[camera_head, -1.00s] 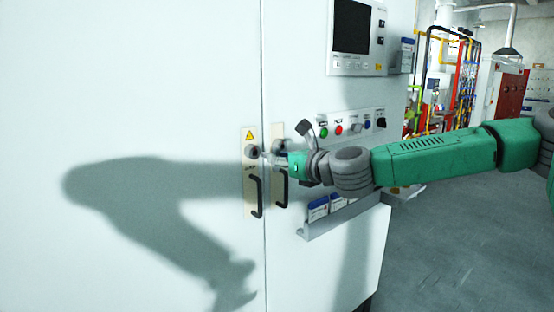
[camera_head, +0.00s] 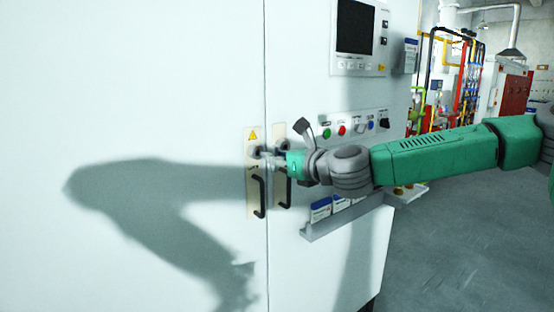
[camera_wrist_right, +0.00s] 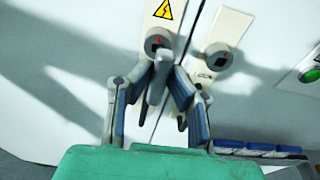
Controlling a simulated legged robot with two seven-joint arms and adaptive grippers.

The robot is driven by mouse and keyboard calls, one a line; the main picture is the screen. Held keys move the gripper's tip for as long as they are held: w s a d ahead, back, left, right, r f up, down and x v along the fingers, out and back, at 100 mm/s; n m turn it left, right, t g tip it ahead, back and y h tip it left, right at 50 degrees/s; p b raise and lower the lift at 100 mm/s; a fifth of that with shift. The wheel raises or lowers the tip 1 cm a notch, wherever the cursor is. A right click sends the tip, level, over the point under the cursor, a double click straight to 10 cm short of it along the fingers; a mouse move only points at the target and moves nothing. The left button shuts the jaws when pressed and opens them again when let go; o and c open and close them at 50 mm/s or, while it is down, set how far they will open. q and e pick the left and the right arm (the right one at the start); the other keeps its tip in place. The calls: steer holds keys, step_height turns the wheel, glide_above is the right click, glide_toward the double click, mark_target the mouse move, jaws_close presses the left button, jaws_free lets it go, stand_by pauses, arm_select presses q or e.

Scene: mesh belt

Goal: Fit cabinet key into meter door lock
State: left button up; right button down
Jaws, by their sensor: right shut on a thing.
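My right gripper (camera_head: 270,155) reaches the cabinet front from the right, at lock height. In the right wrist view the right gripper (camera_wrist_right: 167,75) is shut on a grey key (camera_wrist_right: 157,84), which points toward the left door lock (camera_wrist_right: 157,42). That lock is a dark round cylinder with a red mark, under a yellow warning sign. The key tip looks close below the lock face; I cannot tell whether it touches. The left lock shows in the head view (camera_head: 257,152), partly behind the fingertips. My left gripper is not in view.
A second lock (camera_wrist_right: 218,57) is on the right door plate. Black handles (camera_head: 259,197) stick out below the locks. A button row (camera_head: 355,126) and a booklet tray (camera_head: 340,218) project nearby at right. Open floor (camera_head: 450,250) lies right of the cabinet.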

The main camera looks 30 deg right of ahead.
steer(key=shift+a+r, duration=0.1)
steer(key=shift+a, duration=0.35)
steer(key=shift+d+b, duration=0.3)
steer(key=shift+b, duration=0.05)
steer(key=shift+w, duration=0.25)
stand_by(0.4)
steer(key=shift+w+a+b, duration=0.1)
steer(key=shift+w+b, duration=0.2)
steer(key=shift+b, duration=0.05)
steer(key=shift+w+b, duration=0.45)
steer(key=shift+w, duration=0.4)
steer(key=c, duration=1.4)
jaws_free()
steer(key=shift+s, duration=0.1)
